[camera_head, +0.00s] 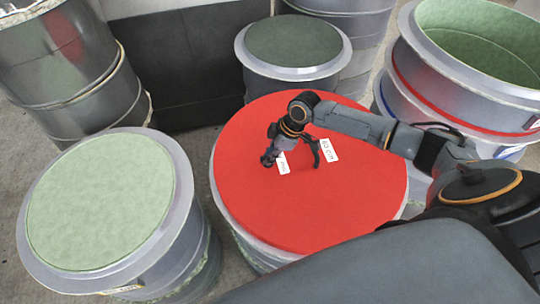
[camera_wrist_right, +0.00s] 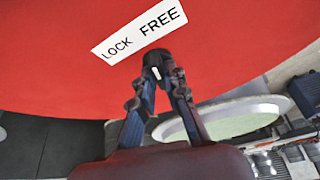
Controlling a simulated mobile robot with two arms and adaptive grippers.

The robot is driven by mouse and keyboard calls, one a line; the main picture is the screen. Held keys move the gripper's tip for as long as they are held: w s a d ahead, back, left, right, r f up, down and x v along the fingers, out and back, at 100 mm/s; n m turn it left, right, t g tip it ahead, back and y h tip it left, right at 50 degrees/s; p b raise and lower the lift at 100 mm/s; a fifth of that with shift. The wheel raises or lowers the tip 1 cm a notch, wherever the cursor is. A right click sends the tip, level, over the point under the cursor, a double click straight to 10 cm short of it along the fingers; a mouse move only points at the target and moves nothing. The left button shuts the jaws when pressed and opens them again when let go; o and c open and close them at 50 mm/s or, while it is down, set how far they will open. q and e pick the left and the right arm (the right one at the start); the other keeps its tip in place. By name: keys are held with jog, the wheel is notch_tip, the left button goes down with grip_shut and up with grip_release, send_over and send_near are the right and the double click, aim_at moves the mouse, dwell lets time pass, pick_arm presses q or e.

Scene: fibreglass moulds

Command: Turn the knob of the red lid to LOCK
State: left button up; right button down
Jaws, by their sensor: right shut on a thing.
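The red lid (camera_head: 240,190) covers a drum in the middle of the head view. My right gripper (camera_head: 268,160) reaches down onto it. In the right wrist view the gripper (camera_wrist_right: 160,76) has its fingertips close together around a small dark knob with a white mark (camera_wrist_right: 155,72). The fingers hide most of the knob. A white label (camera_wrist_right: 140,33) reading LOCK at its left and FREE at its right lies just beyond the knob. I cannot tell for certain which word the mark points to. My left gripper is out of view.
A drum with a pale green top (camera_head: 100,200) stands at the left. A grey-green-topped drum (camera_head: 293,45) is behind, and an open drum (camera_head: 470,75) is at back right. Another white label (camera_head: 328,150) is on the lid; its text is too small.

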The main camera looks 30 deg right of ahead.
jog(key=n+b, duration=0.1)
jog(key=n, duration=0.1)
jog(key=n+g+b, duration=0.1)
jog(key=n, duration=0.1)
jog(key=n+g+b, duration=0.1)
jog(key=n, duration=0.1)
jog(key=shift+w+f+n+y, duration=0.1)
jog(key=shift+w+n+y, duration=0.2)
jog(key=n+g+b, duration=0.2)
jog(key=n, duration=0.3)
jog(key=shift+b, duration=0.4)
jog(key=shift+n+g+h, duration=0.3)
jog(key=shift+h, duration=0.1)
jog(key=c, duration=1.4)
grip_release()
jog(key=shift+o, duration=0.2)
jog(key=shift+r, duration=0.2)
jog(key=v, duration=1.1)
jog(key=shift+d+r, duration=0.15)
jog(key=shift+r, duration=0.2)
